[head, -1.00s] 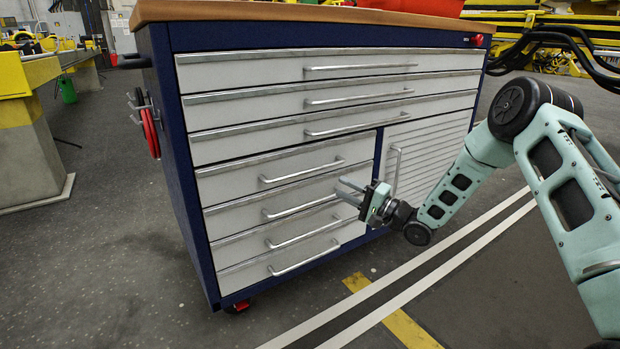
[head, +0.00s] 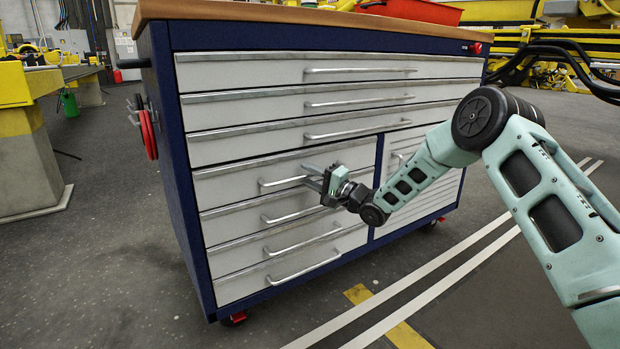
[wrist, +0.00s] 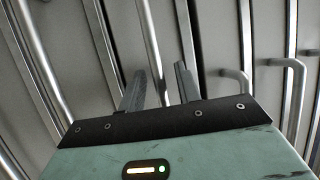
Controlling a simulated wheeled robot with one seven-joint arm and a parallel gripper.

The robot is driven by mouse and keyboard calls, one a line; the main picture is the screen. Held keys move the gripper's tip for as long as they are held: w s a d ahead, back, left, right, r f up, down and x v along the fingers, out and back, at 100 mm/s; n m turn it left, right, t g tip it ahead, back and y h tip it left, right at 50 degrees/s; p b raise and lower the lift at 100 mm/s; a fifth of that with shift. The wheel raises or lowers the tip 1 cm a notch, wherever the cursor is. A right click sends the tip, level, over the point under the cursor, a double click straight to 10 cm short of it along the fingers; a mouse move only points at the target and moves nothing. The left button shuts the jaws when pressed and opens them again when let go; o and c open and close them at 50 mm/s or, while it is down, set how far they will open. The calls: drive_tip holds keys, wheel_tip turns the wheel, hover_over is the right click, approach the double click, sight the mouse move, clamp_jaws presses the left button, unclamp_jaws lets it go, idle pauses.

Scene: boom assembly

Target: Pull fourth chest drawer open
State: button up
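The blue chest (head: 170,170) has three wide drawers on top and a column of narrower drawers at lower left. The fourth drawer (head: 230,184) is the top one of that column and looks shut. Its silver bar handle (head: 282,183) shows left of my gripper (head: 313,177), which is at the handle's right part. In the wrist view, the two fingers of my gripper (wrist: 159,88) are apart, with a silver bar (wrist: 150,40) running between them, apparently this handle. I cannot tell whether a finger touches it. My gripper hides the handle's right end.
Lower drawer handles (head: 303,240) sit below my gripper. A red bin (head: 420,11) stands on the wooden top (head: 300,14). The floor (head: 120,270) in front is clear.

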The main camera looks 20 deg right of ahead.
clamp_jaws()
